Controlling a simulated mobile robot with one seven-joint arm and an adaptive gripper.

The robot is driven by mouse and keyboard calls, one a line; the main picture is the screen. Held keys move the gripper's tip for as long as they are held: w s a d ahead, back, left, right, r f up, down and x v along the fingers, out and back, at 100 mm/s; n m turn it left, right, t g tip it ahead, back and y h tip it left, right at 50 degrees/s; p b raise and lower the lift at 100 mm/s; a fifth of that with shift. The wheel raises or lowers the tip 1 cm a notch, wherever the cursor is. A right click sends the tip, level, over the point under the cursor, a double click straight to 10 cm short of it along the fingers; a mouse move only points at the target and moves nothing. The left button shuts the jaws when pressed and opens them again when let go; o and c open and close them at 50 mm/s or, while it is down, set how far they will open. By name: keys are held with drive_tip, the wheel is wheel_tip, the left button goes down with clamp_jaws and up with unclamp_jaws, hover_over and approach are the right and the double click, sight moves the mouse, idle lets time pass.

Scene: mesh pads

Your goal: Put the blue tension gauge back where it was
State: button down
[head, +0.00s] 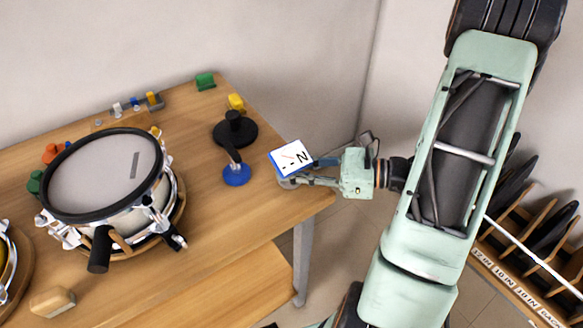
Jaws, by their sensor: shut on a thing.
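My gripper (303,174) reaches in from the right and is shut on the gauge. The gauge's face is turned up toward the camera and slightly tilted. I cannot tell whether its underside touches the table, since the gauge and fingers hide that part. No marked spot for the gauge can be made out.
Left of the gauge are a black stand (234,130) and a blue disc (237,175). A yellow block (236,102) and green block (205,81) lie behind. A snare drum (107,175) fills the table's left. The front right tabletop (250,215) is bare. A slotted rack (530,270) stands right.

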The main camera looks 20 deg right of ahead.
drive_tip(key=c, duration=1.8)
unclamp_jaws()
drive_tip(key=shift+o, duration=0.2)
drive_tip(key=p+v, duration=0.1)
drive_tip(key=v, duration=1)
